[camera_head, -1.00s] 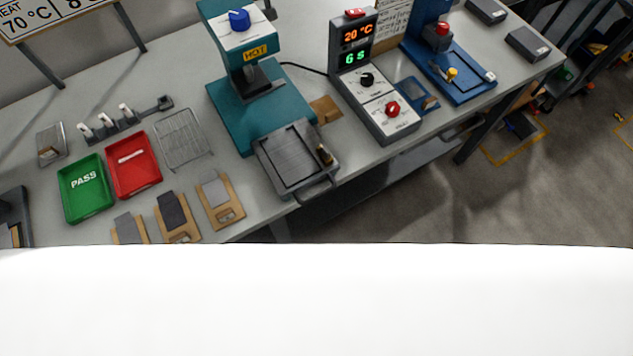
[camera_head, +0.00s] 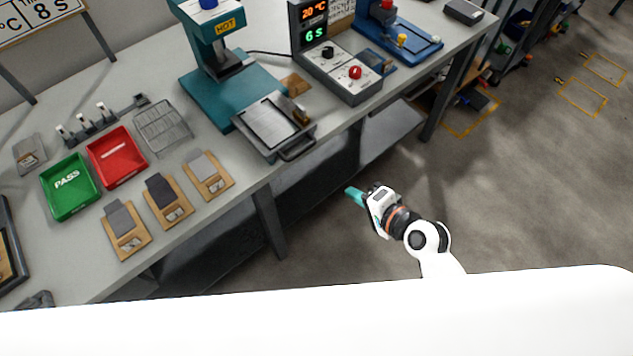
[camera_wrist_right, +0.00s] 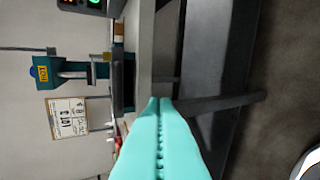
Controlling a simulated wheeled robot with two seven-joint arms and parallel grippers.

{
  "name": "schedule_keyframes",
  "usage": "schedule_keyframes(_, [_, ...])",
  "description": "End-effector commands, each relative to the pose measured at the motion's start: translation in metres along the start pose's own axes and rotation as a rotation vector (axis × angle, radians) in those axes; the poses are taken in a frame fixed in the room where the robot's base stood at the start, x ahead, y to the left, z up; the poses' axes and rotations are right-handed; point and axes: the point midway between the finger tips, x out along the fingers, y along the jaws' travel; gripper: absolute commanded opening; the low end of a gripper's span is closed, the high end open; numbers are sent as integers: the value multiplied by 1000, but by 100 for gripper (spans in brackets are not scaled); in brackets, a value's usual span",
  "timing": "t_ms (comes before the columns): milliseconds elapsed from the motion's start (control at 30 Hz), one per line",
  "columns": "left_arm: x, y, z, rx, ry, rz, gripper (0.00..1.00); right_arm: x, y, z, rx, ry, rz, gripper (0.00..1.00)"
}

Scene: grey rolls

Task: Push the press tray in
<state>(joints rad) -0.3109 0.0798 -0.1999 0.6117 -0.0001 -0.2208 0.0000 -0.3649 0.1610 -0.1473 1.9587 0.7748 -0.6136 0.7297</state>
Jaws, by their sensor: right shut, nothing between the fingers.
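The press tray (camera_head: 267,123) is a grey metal tray with a bar handle at its front. It sticks out from the teal press (camera_head: 236,95) toward the table's front edge. The press also shows in the right wrist view (camera_wrist_right: 75,72), turned on its side. My right gripper (camera_head: 352,193) has teal fingers and hangs in front of the table, below and to the right of the tray, apart from it. Its fingers are together and empty, and they also fill the lower middle of the right wrist view (camera_wrist_right: 160,135). My left gripper does not show.
A control box (camera_head: 337,72) with a red knob stands right of the press. A green PASS bin (camera_head: 70,187), a red bin (camera_head: 116,157) and several wooden boards with grey pieces lie to the left. The floor right of the table is clear around my arm.

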Motion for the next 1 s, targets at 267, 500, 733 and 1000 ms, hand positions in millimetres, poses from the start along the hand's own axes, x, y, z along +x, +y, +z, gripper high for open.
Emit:
schedule_keyframes(267, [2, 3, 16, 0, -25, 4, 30, -4, 40, -5, 55, 28, 83, 0])
schedule_keyframes(500, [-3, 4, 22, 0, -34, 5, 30, 39, 44, -6, 54, 28, 84, 0])
schedule_keyframes(733, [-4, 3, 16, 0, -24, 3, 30, 88, 47, -7, 52, 28, 81, 0])
schedule_keyframes(1000, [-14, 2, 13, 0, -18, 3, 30, 115, 67, -6, 50, 26, 80, 0])
